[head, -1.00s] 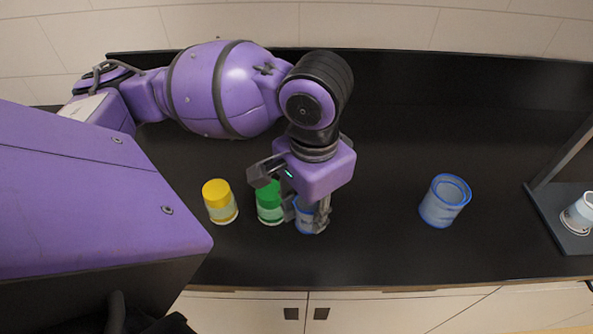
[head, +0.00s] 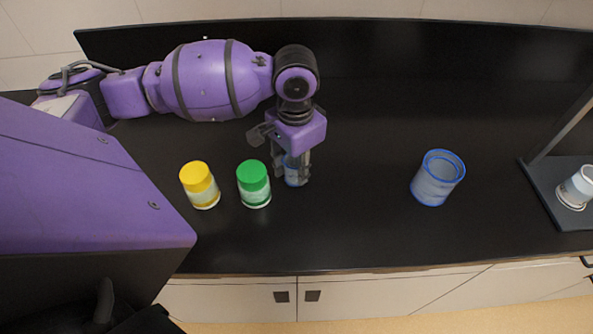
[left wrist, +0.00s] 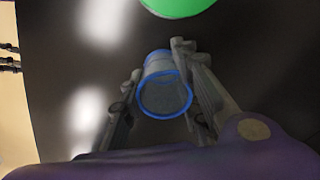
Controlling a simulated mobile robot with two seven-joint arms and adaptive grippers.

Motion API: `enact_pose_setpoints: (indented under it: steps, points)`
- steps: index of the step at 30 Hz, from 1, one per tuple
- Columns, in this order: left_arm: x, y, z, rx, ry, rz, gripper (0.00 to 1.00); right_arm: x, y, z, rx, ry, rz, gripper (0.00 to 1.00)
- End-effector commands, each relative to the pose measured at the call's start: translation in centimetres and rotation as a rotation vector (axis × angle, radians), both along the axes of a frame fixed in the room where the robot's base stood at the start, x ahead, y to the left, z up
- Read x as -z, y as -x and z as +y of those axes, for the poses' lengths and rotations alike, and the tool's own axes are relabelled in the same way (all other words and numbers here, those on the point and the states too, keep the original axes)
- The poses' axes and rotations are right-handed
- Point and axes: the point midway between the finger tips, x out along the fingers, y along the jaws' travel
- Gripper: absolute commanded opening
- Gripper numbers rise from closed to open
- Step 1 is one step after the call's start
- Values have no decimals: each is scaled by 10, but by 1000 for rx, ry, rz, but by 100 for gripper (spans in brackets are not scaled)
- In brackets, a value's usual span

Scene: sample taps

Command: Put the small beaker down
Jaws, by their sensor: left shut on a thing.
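The small beaker (head: 294,172) is clear blue with a bright blue rim. My left gripper (head: 291,176) points down and is shut on it, one finger on each side. In the left wrist view the small beaker (left wrist: 165,88) sits between the fingertips of my left gripper (left wrist: 158,75), with its rim towards the camera. Its base is at or close to the black counter (head: 350,235); I cannot tell if it touches. My right gripper is not in view.
A green-lidded jar (head: 254,184) stands just left of the small beaker, and a yellow-lidded jar (head: 200,186) further left. A larger blue-rimmed beaker (head: 437,178) stands to the right. A dark stand (head: 545,190) holds a white cup (head: 577,187) at far right. Counter between the beakers is clear.

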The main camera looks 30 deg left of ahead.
Motion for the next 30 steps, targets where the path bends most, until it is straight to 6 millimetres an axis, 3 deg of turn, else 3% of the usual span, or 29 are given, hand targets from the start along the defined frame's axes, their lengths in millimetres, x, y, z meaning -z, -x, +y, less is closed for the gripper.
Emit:
enact_pose_setpoints:
  steps: [3,15,16,19,30]
  points:
    - [19,2,0,1,0,4,13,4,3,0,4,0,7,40]
    - [22,1,0,0,0,1,13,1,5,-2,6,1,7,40]
    - [22,1,0,0,0,0,33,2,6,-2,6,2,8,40]
    - [22,1,0,0,0,1,46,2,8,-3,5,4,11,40]
    - [20,1,0,1,-1,0,48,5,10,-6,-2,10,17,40]
